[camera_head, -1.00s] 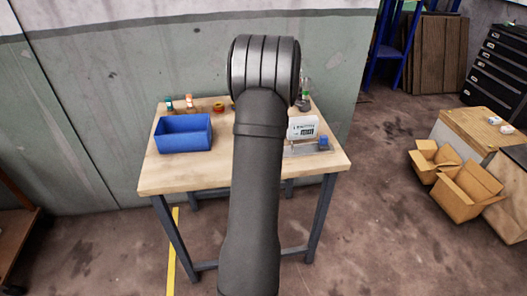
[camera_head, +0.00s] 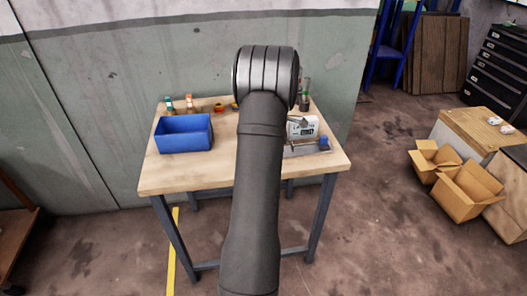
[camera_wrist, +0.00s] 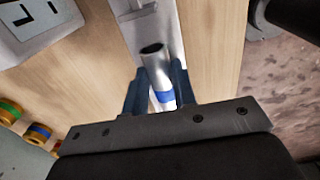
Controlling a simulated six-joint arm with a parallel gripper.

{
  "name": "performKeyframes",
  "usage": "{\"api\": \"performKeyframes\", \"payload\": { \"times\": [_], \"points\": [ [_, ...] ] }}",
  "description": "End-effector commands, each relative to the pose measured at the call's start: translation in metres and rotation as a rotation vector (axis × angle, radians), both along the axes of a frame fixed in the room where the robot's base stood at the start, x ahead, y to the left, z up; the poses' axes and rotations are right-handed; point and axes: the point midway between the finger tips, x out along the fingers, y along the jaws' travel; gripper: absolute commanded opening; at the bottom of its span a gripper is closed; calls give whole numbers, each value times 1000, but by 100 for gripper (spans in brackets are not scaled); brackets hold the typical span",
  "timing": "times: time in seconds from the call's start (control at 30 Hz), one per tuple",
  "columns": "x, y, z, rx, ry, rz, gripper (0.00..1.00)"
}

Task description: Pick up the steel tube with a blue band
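The steel tube with a blue band (camera_wrist: 157,64) shows in the wrist view, its open mouth toward the top of the picture and the blue band lower down. My gripper (camera_wrist: 160,78) has its two dark blue fingers on either side of the tube, set apart. A narrow pale gap shows beside the band near the left finger; contact cannot be made out. The tube's lower end is hidden by the gripper body. In the head view my gripper (camera_head: 303,122) is small, over the right side of the table, and my arm covers part of the scene. The tube cannot be made out there.
A blue bin (camera_head: 184,150) stands on the left of the wooden table (camera_head: 215,178). A white device with a display (camera_head: 301,131) and a grey fixture (camera_head: 307,149) are at the right. Coloured rolls (camera_wrist: 38,133) lie at left in the wrist view.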

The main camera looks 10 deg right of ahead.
Motion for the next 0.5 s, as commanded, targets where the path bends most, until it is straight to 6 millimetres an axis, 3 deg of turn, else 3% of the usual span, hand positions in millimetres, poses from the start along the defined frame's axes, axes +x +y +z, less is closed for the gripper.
{"api": "performKeyframes", "payload": {
  "times": [0.03, 0.1, 0.5],
  "points": [
    [0, 0, 0, 0, 0, 0, 13],
    [0, 0, 0, 0, 0, 0, 0],
    [0, 0, 8, 0, -2, 0, 0]
  ]
}}
